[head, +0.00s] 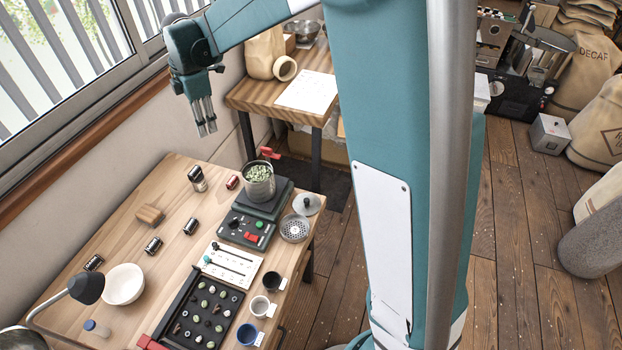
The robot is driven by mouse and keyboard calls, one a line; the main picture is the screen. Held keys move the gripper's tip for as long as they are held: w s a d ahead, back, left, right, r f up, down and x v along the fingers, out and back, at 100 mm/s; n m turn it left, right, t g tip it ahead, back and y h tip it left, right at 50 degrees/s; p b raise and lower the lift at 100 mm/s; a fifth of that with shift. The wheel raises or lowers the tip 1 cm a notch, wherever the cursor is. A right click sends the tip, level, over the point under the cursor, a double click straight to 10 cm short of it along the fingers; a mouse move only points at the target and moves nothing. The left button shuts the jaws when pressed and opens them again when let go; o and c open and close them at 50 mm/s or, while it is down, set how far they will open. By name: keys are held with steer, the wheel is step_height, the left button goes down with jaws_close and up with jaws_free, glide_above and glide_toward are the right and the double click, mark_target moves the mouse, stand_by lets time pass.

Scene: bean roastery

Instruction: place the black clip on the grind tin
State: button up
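My gripper (206,130) hangs high above the back of the wooden table, fingers pointing down, with nothing visible held. Its fingers look close together, but I cannot tell whether they are fully shut. Several small dark clip-like pieces with pale stripes lie on the table: one right of the wooden block (190,226), one in front of the block (153,245) and one at the left edge (93,263). I cannot tell which is the black clip. A small silver cylinder with a dark top (198,180) stands at the back; it may be the grind tin, but no label is readable.
A metal pot of green beans (261,189) stands on a dark scale (268,207). A wooden block (149,214), small red piece (232,182), white bowl (123,284), lamp (87,286) and bean tray (235,297) also occupy the table. The table's middle left is fairly clear.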

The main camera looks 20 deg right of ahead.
steer(key=s+d+r+m+t, duration=0.1)
steer(key=s+d+r+m, duration=0.45)
steer(key=s, duration=0.45)
steer(key=s+d+r+m+t, duration=0.2)
steer(key=s+d+r+m, duration=0.3)
steer(key=s, duration=0.5)
steer(key=s+d+f+m, duration=0.1)
steer(key=s+d+m, duration=0.1)
steer(key=s, duration=0.4)
steer(key=s+d+f+m+t, duration=0.1)
steer(key=s+d+f+m, duration=0.1)
steer(key=s, duration=0.5)
steer(key=s+d+f+m+t, duration=0.1)
steer(key=s+d+f+m, duration=0.1)
steer(key=s+m, duration=0.4)
steer(key=shift+s+d+f, duration=0.15)
steer(key=shift+s+d, duration=0.3)
steer(key=shift+d, duration=0.4)
